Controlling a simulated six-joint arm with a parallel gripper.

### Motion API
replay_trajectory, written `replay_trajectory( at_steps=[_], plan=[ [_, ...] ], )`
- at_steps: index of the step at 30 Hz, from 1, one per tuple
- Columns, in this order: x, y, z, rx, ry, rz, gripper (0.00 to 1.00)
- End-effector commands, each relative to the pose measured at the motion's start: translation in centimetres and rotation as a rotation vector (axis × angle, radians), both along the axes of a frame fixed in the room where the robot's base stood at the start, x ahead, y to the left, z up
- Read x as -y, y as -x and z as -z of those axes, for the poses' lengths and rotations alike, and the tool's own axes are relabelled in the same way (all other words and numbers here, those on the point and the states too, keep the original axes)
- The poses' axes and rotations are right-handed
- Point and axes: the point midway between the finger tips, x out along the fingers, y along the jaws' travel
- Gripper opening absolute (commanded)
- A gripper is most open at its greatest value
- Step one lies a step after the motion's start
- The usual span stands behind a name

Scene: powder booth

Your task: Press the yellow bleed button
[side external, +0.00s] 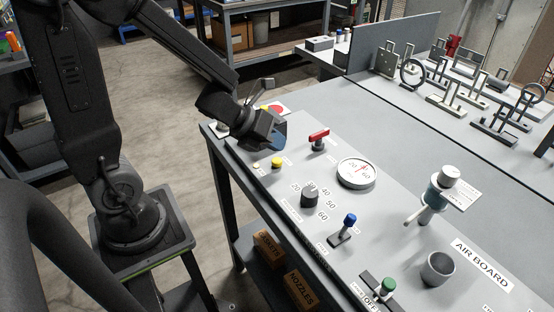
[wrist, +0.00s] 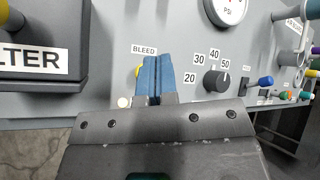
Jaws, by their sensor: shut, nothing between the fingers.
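The yellow bleed button (side external: 277,162) stands on the grey air board near its left edge, in the side external view. In the wrist view only a sliver of the yellow bleed button (wrist: 138,71) shows beside the fingers, which hide the rest. Its BLEED label (wrist: 144,49) shows just above. My gripper (side external: 281,136) is shut and empty, with its blue fingers above the board and apart from the button in the side view. In the wrist view my gripper (wrist: 158,60) points at the board just right of the visible yellow.
A black dial knob (side external: 310,197), a red-handled valve (side external: 318,139) and a round gauge (side external: 356,173) stand near the button. A blue-topped lever (side external: 344,229) is nearer the front. A red button (side external: 279,108) lies behind my gripper. Bare board separates these parts.

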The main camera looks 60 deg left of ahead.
Motion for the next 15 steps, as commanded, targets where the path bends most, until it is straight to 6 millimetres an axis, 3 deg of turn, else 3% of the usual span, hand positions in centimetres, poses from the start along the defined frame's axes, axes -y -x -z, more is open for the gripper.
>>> replay_trajectory(
  at_steps=[15],
  plan=[
    [-0.07,-0.05,1.20,0.004,-0.004,-0.002,0.00]
  ],
)
